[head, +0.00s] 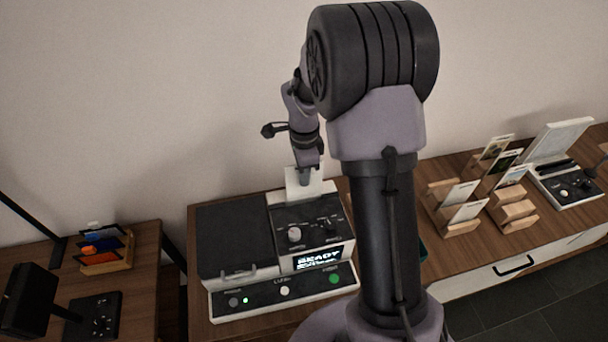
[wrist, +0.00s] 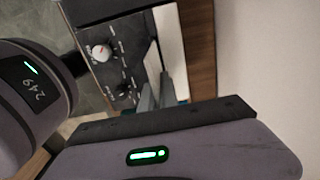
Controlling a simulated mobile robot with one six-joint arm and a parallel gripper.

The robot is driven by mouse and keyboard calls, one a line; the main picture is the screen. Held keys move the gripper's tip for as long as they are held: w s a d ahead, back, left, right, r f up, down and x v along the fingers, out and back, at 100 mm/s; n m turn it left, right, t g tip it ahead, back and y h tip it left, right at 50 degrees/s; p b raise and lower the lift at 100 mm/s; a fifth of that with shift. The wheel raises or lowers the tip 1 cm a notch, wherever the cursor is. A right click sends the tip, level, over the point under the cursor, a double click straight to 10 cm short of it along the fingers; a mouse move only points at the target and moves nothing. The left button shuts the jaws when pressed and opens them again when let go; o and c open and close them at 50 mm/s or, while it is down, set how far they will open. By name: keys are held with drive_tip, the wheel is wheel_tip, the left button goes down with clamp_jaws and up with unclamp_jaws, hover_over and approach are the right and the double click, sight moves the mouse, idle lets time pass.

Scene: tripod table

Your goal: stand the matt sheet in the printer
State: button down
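The printer (head: 233,238) stands on the wooden table, with a dark top, knobs and a lit READY display. A plain white sheet (head: 291,184) stands roughly upright at the back of its right-hand part. I take it for the matt sheet; its lower edge is hidden. My gripper (head: 305,177) points down at the sheet's upper part, one finger in front of it.
A rack of cards (head: 459,207) and another device with a raised white panel (head: 555,140) stand to the right. A small holder with orange and blue pieces (head: 104,250) is on the left table. The wall is close behind the printer.

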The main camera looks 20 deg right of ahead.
sight(304, 199)
drive_tip(key=shift+f, duration=0.2)
drive_tip(key=shift+f+b, duration=3)
drive_tip(key=shift+f, duration=0.25)
drive_tip(key=c, duration=1.6)
unclamp_jaws()
drive_tip(key=shift+o, duration=0.2)
wheel_tip(304, 199, up, 9)
drive_tip(key=p, duration=0.6)
